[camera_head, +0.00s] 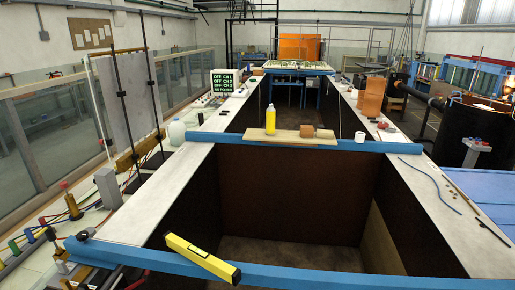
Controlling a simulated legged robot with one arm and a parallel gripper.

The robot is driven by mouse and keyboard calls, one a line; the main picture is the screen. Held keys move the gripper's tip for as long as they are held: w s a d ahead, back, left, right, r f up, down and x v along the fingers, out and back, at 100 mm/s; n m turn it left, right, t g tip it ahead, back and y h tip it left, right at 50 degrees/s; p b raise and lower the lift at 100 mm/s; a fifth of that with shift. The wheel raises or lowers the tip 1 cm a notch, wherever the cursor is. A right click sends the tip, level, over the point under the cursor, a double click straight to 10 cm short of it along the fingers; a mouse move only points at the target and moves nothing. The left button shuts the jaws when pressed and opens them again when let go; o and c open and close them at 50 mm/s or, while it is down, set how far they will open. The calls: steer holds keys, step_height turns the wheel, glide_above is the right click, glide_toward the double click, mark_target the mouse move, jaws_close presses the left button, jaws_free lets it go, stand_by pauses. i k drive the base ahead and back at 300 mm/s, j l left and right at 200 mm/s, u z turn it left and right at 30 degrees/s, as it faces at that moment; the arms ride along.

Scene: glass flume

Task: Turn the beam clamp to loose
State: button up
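A blue beam (300,277) crosses the near end of the flume. A small dark knob-like part (84,236) sits at its left end; it may be the beam clamp, but it is too small to tell its setting. A yellow bar like a spirit level (202,259) lies slanted on or over this beam. A second blue beam (360,145) crosses farther back. My gripper is not in view.
A board (290,139) on the farther beam holds a yellow bottle (270,120) and a small brown block. The flume between the pale side ledges is deep and open. Coloured cables and fittings crowd the left. A blue cord (428,183) lies on the right ledge.

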mark_target(83, 235)
steer(key=u, duration=1.95)
